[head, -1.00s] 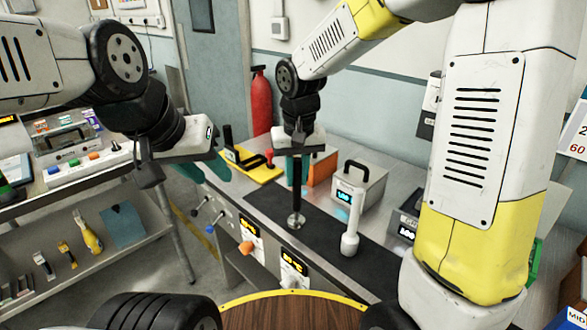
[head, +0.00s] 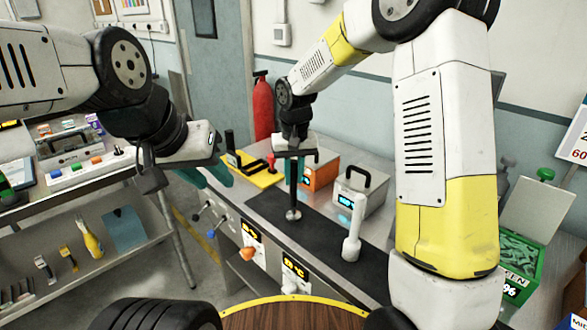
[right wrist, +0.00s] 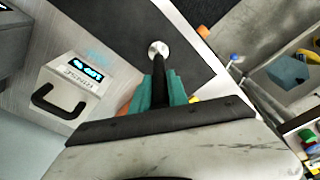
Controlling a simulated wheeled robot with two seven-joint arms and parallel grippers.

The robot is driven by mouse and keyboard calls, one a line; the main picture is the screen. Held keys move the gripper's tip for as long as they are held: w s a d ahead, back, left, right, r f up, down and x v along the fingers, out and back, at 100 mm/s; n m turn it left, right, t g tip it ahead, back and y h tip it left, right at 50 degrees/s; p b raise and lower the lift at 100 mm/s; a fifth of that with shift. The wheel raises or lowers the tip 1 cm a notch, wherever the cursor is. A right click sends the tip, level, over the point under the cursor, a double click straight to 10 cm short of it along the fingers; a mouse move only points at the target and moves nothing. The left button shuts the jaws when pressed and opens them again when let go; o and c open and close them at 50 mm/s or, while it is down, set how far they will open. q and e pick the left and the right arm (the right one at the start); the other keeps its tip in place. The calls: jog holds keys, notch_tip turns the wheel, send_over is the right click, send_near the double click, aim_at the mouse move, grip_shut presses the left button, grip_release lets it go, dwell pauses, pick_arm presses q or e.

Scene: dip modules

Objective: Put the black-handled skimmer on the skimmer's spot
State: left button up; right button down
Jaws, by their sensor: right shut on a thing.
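The black-handled skimmer (head: 293,197) hangs upright in my right gripper (head: 291,168), its round metal disc low over the dark mat (head: 275,206). In the right wrist view the teal fingers of the right gripper (right wrist: 158,88) close around the black handle (right wrist: 158,66), with the disc beyond them. I cannot tell whether the disc touches the mat. My left gripper (head: 205,175) is empty, its teal fingers apart, left of the bench. I cannot make out a marked spot for the skimmer.
A white-handled tool (head: 352,236) stands on the mat, right of the skimmer. Behind it is a grey box with a black handle (head: 360,192), labelled RINSE in the right wrist view (right wrist: 78,86). An orange box (head: 319,172) and yellow tray (head: 255,175) stand farther back.

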jog(key=shift+f, duration=0.15)
jog(key=c, duration=1.3)
grip_release()
notch_tip(320, 180, up, 12)
jog(key=s, duration=0.1)
jog(key=s+d+r+t+y, duration=0.1)
jog(key=s+d+r, duration=0.2)
jog(key=s+d, duration=0.25)
jog(key=s+d+r+t, duration=0.1)
jog(key=s+d+r, duration=0.25)
jog(key=s, duration=0.25)
jog(key=s+d+f+t, duration=0.1)
jog(key=s, duration=0.3)
jog(key=s+d+f+m+t, duration=0.1)
jog(key=s+d, duration=0.1)
jog(key=s, duration=0.2)
jog(key=s+d+f+y, duration=0.1)
jog(key=s+d, duration=0.1)
jog(key=s, duration=0.1)
jog(key=shift+s+d+m+t, duration=0.1)
jog(key=shift+s+m+t, duration=0.2)
jog(key=shift+s+t, duration=0.1)
jog(key=shift+r, duration=0.1)
